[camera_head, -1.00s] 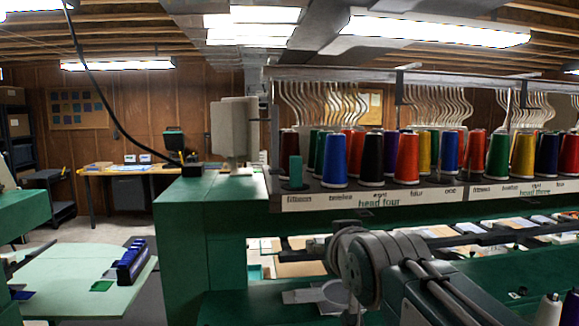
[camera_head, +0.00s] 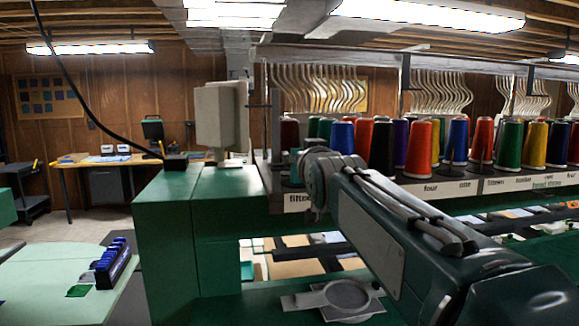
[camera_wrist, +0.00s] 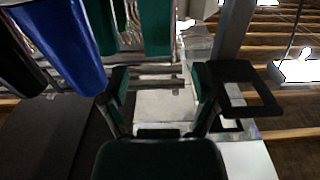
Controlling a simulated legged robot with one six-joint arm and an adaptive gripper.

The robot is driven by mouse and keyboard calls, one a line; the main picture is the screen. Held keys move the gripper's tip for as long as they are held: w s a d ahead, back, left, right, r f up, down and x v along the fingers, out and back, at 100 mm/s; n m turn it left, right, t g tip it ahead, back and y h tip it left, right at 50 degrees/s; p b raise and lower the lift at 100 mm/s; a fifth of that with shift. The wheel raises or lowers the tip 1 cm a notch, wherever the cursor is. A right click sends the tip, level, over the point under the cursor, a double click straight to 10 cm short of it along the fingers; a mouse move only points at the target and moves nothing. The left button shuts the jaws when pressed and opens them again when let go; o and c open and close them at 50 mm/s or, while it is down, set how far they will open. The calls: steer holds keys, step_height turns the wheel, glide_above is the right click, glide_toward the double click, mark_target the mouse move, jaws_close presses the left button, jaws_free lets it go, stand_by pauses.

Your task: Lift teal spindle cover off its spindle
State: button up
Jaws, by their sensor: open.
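The teal spindle cover is mostly or wholly hidden behind my arm in the head view, near the left end of the thread rack. In the wrist view a teal upright form (camera_wrist: 156,27) at the top edge looks like the cover, cut off by the frame. My gripper (camera_wrist: 162,84) is open in the wrist view, with nothing between its fingers, and the teal form lies beyond them.
Thread cones stand close by on the rack (camera_head: 530,183), including a blue one (camera_wrist: 62,45) beside the teal form in the wrist view. A beige box (camera_head: 220,115) on a post stands left of the rack.

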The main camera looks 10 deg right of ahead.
steer(key=shift+w+d+f, duration=0.1)
steer(key=shift+w, duration=2.7)
steer(key=c, duration=0.9)
